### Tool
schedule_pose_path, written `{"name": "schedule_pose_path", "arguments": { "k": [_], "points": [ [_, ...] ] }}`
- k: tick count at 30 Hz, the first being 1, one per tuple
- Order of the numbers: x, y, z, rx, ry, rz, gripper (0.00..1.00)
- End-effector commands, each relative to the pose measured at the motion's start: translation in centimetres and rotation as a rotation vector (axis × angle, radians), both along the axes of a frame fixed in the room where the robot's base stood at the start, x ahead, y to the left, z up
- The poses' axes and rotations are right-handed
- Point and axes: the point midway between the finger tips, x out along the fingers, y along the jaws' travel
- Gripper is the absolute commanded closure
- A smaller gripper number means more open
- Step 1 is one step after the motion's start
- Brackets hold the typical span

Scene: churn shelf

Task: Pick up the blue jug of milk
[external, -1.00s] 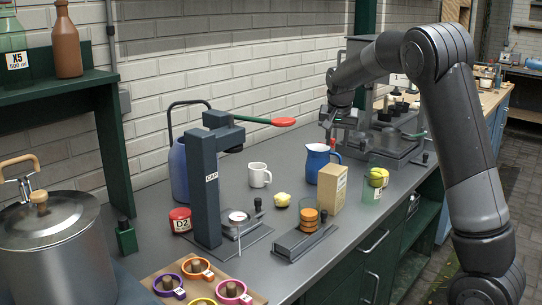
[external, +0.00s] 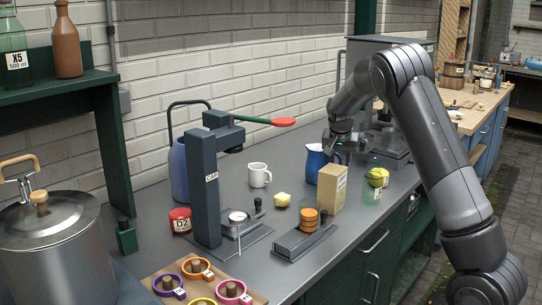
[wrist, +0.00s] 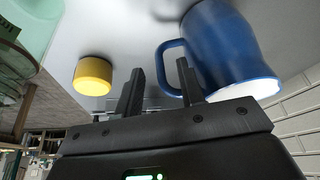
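The blue jug (external: 317,160) stands upright on the grey counter, behind a tan carton that hides part of it. In the wrist view the jug (wrist: 228,42) fills the upper right, with its white rim and its loop handle on the left. My gripper (external: 335,148) is beside the jug's handle side in the external view. In the wrist view my gripper (wrist: 160,67) is open, its two fingers apart with the handle showing between them. I cannot tell whether the fingers reach around the handle or touch it.
The tan carton (external: 331,188) stands close in front of the jug. A green glass (external: 372,186) with yellow contents is to its right. A white mug (external: 259,175) and a yellow lump (external: 281,200) are to the left. The wrist view shows a yellow round object (wrist: 92,76) left of the fingers.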

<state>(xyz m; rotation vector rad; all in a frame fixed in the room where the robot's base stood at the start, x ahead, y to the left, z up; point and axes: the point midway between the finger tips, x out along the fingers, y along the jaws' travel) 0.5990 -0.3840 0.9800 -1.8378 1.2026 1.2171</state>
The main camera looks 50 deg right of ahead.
Motion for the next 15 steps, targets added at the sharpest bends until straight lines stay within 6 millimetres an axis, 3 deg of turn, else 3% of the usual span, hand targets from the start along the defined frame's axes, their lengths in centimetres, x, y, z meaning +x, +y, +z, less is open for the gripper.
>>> {"name": "schedule_pose_path", "arguments": {
  "k": [4,11,15],
  "points": [
    [0.3,-0.7,-1.9,0.001,0.002,0.0,0.64],
    [0.4,-0.7,-2.0,0.0,-0.001,0.0,0.64],
    [0.4,-0.7,-2.0,0.0,-0.001,0.0,0.76]
  ]
}}
